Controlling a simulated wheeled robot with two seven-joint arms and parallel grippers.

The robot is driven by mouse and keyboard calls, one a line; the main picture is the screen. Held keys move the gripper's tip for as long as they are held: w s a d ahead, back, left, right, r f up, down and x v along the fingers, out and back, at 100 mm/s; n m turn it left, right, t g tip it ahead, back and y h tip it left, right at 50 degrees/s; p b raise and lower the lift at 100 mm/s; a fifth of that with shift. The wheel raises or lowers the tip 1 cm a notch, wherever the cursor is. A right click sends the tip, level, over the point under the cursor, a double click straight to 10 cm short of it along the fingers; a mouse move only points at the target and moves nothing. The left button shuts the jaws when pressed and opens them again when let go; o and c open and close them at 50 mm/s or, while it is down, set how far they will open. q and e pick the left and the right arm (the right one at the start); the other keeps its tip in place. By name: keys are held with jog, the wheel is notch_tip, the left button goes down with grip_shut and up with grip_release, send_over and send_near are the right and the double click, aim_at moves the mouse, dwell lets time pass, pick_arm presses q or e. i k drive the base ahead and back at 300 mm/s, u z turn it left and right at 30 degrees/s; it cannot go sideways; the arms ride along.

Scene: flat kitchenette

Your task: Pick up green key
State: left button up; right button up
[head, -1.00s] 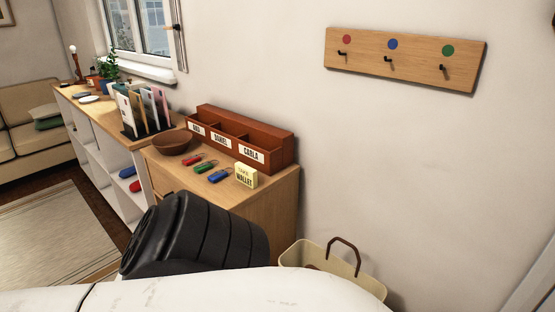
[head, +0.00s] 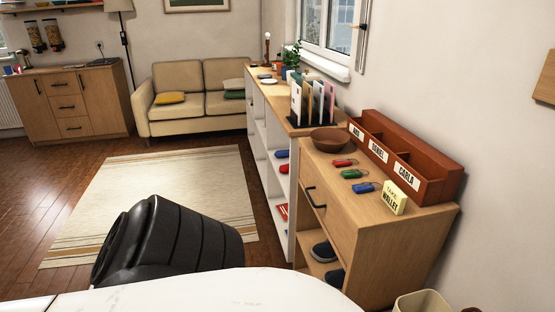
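The green key (head: 353,174) lies flat on top of the wooden cabinet (head: 332,208). It is between the red key (head: 343,163) and the blue key (head: 365,187), which lie in a row with it. Neither of my grippers shows in the head view. Only white and black parts of my own body are in the foreground, apart from the keys.
A yellow note block (head: 394,198), a brown bowl (head: 330,140) and a red-brown labelled organizer (head: 407,160) surround the keys. A white shelf (head: 276,165) adjoins the cabinet. A beige basket (head: 421,303) stands at bottom right. The rug (head: 165,190) is clear.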

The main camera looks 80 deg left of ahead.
aim_at(353, 173)
jog(key=u, duration=1.8)
jog(key=i, duration=0.5)
jog(key=u, duration=1.5)
jog(key=i, duration=3.35)
jog(key=z, duration=3.5)
